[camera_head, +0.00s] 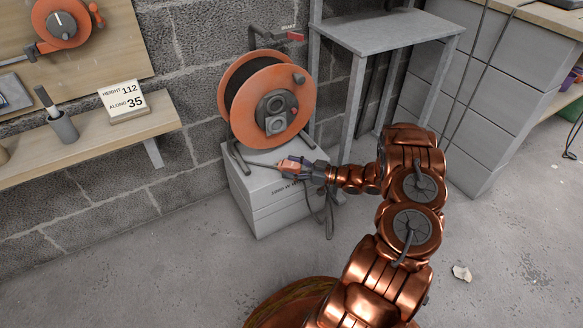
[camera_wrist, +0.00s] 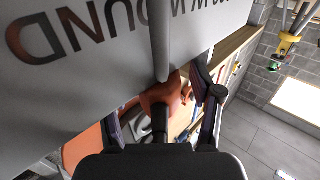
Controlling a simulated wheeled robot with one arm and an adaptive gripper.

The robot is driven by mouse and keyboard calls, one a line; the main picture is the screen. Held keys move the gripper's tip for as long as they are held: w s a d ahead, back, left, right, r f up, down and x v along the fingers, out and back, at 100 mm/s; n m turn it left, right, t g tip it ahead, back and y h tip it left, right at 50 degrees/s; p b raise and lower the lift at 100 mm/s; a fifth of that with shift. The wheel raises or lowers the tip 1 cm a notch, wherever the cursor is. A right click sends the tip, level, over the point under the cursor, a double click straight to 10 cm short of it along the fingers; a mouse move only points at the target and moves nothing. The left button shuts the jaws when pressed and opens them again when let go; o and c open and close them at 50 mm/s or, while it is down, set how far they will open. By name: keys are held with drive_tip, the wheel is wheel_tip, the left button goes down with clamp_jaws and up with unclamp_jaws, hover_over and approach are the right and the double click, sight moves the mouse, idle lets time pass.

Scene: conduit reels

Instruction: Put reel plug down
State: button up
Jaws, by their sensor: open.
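The reel plug, an orange body (camera_head: 289,165), is at the top of the grey box's front right edge, below the reel. My gripper (camera_head: 302,168) reaches it from the right, with its fingers around the plug. In the wrist view, the orange plug (camera_wrist: 163,93) is between the two fingers of my gripper (camera_wrist: 160,103). The fingers are open, with a gap visible on the right. A grey cable runs from the plug. I cannot tell whether the plug rests fully on the box.
The orange reel (camera_head: 270,103) stands on the grey box (camera_head: 268,215) against the block wall. A grey metal stand (camera_head: 388,32) is behind my arm. A wooden shelf (camera_head: 85,150) with a number card (camera_head: 122,101) is at the left.

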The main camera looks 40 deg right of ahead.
drive_tip(key=shift+r, duration=0.2)
drive_tip(key=p+v, duration=0.4)
drive_tip(key=v, duration=0.8)
drive_tip(key=shift+r, duration=0.3)
drive_tip(key=shift+s, duration=0.1)
